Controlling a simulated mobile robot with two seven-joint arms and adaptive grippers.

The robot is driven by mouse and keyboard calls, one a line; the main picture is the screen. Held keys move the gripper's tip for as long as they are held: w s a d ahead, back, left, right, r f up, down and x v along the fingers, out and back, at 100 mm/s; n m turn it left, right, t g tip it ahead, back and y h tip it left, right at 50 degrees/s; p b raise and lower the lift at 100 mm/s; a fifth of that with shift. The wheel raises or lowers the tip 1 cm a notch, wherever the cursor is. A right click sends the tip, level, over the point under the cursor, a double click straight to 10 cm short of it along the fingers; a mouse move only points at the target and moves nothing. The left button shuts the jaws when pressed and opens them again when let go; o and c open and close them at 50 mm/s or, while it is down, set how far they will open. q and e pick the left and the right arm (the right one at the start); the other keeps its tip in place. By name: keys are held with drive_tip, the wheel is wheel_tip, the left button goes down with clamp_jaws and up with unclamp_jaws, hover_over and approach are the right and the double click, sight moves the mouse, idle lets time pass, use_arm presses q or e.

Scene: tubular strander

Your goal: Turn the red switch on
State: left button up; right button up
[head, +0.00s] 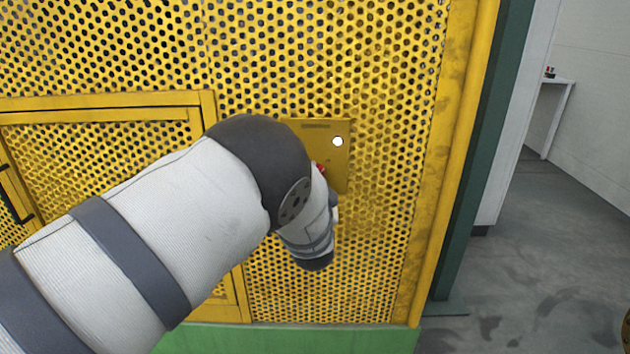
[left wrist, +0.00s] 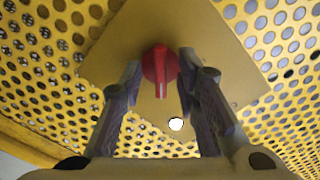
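The red switch (left wrist: 158,66) is a round knob with a raised grip bar on a yellow panel plate (left wrist: 215,55). In the head view only a small red part of the switch (head: 321,168) shows beside my left wrist. My left gripper (left wrist: 160,74) is at the plate, with one finger on each side of the knob. The fingers are apart, and the fingertips look very near the knob's sides; I cannot tell whether they touch it. In the head view my left arm hides the fingers. My right gripper is not in view.
A white round light (head: 338,141) sits on the plate near the switch. Yellow perforated guarding (head: 330,60) surrounds the plate, with a framed door (head: 100,112) at left. A green base (head: 300,340) runs below. Open grey floor (head: 550,250) lies at right.

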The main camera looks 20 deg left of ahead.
use_arm(q)
wheel_tip(320, 180, up, 10)
idle(0.3)
